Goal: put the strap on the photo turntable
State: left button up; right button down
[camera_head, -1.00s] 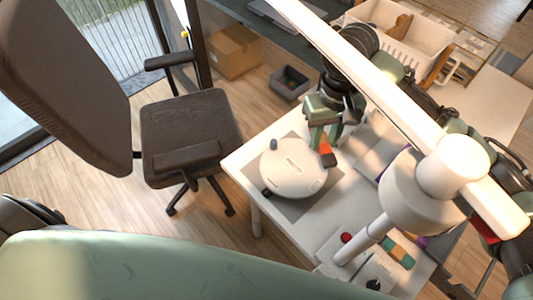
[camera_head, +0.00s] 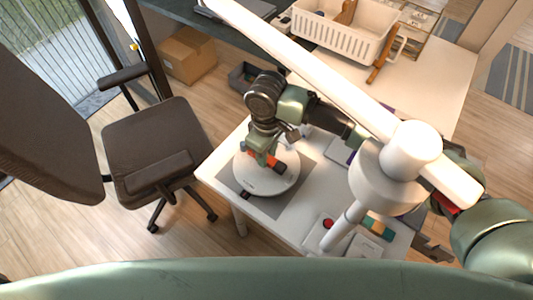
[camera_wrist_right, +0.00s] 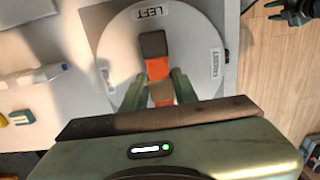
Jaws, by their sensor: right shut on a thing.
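The photo turntable (camera_head: 266,185) is a round white disc on a grey mat on the white table. In the right wrist view its surface (camera_wrist_right: 120,48) carries labels, one reading LEFT. My right gripper (camera_head: 264,161) is over the disc, shut on the strap (camera_wrist_right: 158,68). The strap is orange with a dark grey end pointing away from the gripper, and a brownish part between the fingertips. I cannot tell whether the strap touches the disc. My left gripper is not in view.
A white post with a long overhead bar (camera_head: 310,70) stands on the table and crosses above my right arm. A red button (camera_head: 328,223) and coloured blocks (camera_head: 378,228) are near its foot. A white basket (camera_head: 340,35) is at the back; an office chair (camera_head: 150,140) is left.

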jog(key=shift+f, duration=0.4)
jog(key=c, duration=1.1)
grip_release()
jog(key=shift+f, duration=0.1)
notch_tip(320, 180, up, 12)
jog(key=b, duration=0.1)
